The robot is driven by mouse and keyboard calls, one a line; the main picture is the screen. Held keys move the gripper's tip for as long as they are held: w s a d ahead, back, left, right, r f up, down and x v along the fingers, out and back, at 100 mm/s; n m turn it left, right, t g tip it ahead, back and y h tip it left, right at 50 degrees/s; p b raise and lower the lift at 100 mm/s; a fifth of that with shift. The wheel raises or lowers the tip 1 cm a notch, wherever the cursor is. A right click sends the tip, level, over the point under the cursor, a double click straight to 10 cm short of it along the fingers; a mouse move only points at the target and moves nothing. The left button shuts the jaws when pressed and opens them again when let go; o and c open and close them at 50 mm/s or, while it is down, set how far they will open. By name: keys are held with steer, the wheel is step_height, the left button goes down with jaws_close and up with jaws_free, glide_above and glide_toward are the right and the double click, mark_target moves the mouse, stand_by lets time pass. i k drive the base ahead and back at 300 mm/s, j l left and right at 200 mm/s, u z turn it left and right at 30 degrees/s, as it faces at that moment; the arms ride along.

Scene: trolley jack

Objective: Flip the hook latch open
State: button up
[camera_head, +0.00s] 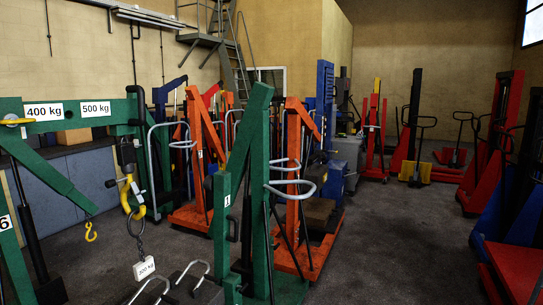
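A large yellow hook (131,197) hangs at the left, below the end of a green crane arm (100,112). A smaller yellow hook (90,232) hangs further left from a green beam. My gripper is not in view.
A green upright frame (258,190) stands close, right of the large hook. Metal handles (190,271) stick up at the bottom. Orange lifts (290,190) stand behind, and red lifts (490,150) line the right. The grey floor (400,240) is clear at centre right.

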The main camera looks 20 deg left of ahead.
mark_target(133, 186)
steer(key=i+j+u, duration=0.45)
steer(key=i+j, duration=0.15)
steer(key=j, duration=0.15)
steer(key=u, duration=4.05)
steer(key=z, duration=2.45)
